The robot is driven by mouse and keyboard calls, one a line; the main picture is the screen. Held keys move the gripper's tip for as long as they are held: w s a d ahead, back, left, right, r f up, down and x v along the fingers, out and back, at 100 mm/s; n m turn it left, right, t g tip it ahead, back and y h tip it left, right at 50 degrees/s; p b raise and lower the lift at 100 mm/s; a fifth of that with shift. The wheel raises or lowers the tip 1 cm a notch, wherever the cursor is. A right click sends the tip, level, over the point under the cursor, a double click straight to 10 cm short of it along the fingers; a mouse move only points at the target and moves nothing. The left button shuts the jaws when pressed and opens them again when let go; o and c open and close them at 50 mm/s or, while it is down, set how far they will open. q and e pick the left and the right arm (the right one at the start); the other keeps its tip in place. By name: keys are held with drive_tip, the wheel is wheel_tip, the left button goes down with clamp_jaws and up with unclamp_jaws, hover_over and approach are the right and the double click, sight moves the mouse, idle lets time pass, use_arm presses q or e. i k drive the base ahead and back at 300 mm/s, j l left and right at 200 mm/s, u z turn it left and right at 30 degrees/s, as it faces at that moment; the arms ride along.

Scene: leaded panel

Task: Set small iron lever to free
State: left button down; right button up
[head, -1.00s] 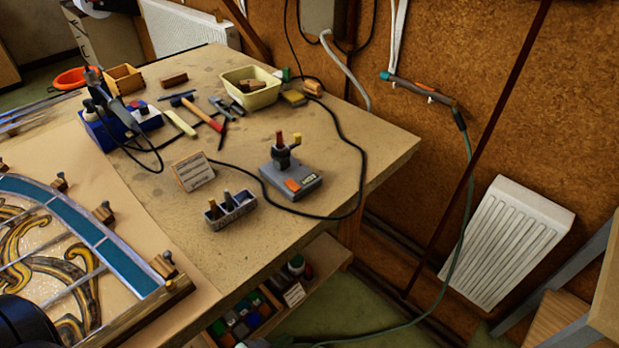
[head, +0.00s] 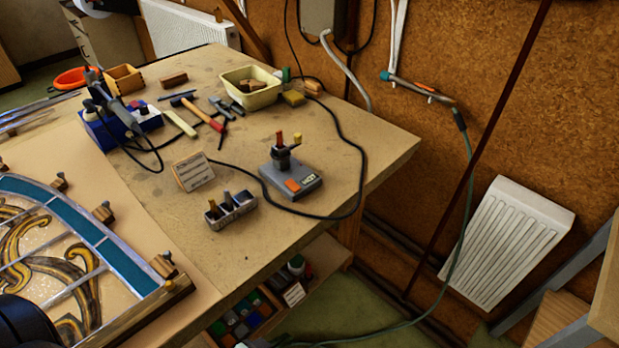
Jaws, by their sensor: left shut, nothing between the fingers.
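A grey box (head: 292,181) with an orange patch and a small pale label stands on the workbench right of centre. A dark rounded part of my left gripper (head: 22,322) shows in the lower left corner, far from the grey box and over the leaded panel (head: 75,290). Its fingertips are not clear. My right gripper is not in view.
A small grey holder (head: 231,211) and a written card (head: 192,171) stand left of the grey box. A black cable (head: 352,150) loops around it. A blue box (head: 120,127), hand tools and a cream tub (head: 250,97) stand farther back. The bench's right edge is clear.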

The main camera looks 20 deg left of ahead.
sight(297, 137)
drive_tip(key=u, duration=1.3)
drive_tip(key=l+u, duration=0.25)
drive_tip(key=i+l+u, duration=0.2)
drive_tip(key=l, duration=1.4)
